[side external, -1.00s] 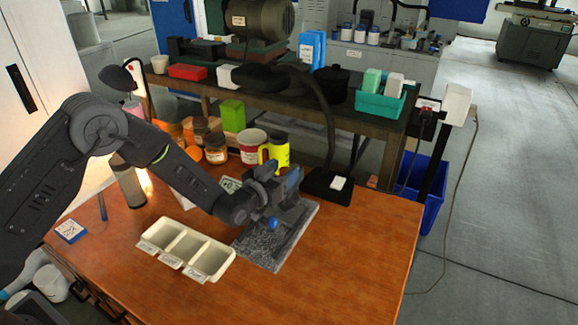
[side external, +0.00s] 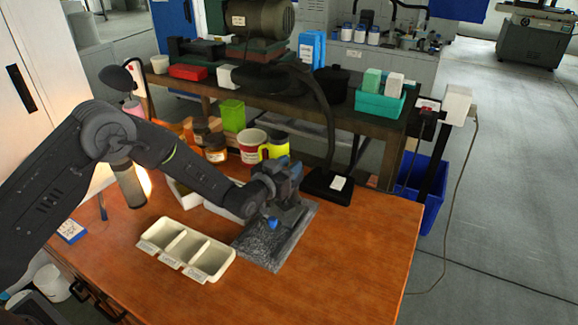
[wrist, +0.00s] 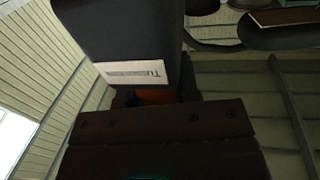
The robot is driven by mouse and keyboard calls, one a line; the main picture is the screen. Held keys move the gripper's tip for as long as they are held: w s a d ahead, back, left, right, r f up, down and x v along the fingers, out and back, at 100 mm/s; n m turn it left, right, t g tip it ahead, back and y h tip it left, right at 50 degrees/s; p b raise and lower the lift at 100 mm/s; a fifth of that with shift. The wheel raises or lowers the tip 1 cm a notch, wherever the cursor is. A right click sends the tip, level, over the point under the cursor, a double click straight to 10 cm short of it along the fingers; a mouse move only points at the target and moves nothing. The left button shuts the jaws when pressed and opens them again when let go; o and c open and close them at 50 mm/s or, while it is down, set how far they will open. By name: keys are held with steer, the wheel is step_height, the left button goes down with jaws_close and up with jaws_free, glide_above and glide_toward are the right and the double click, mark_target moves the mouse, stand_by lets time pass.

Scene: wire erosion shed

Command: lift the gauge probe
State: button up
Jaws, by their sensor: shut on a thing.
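My gripper (side external: 284,176) is in the side view above the grey metal block with a blue knob (side external: 271,223). It is shut on a dark blue-grey, box-shaped body, which I take to be the gauge probe (wrist: 120,30). In the wrist view the probe fills the upper middle, with a white label whose print I cannot read fully. A bit of orange shows between it and the dark jaws (wrist: 155,98). In the side view my gripper mostly hides the probe, and I cannot see its tip.
The block sits on a grey plate (side external: 262,250). A cream three-part tray (side external: 185,250) lies to its left. A black gooseneck stand (side external: 327,187) is close on the right. Jars and a red-and-white tub (side external: 252,146) stand behind. The front right of the orange table (side external: 350,255) is clear.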

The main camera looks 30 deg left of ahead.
jaws_close()
steer(key=shift+r, duration=1.4)
steer(key=o, duration=0.7)
jaws_free()
steer(key=shift+f, duration=0.1)
steer(key=s, duration=0.4)
steer(key=s+a, duration=0.1)
steer(key=s, duration=0.4)
steer(key=s+a, duration=0.1)
steer(key=s, duration=0.3)
steer(key=shift+s+a, duration=0.1)
steer(key=shift+s, duration=0.25)
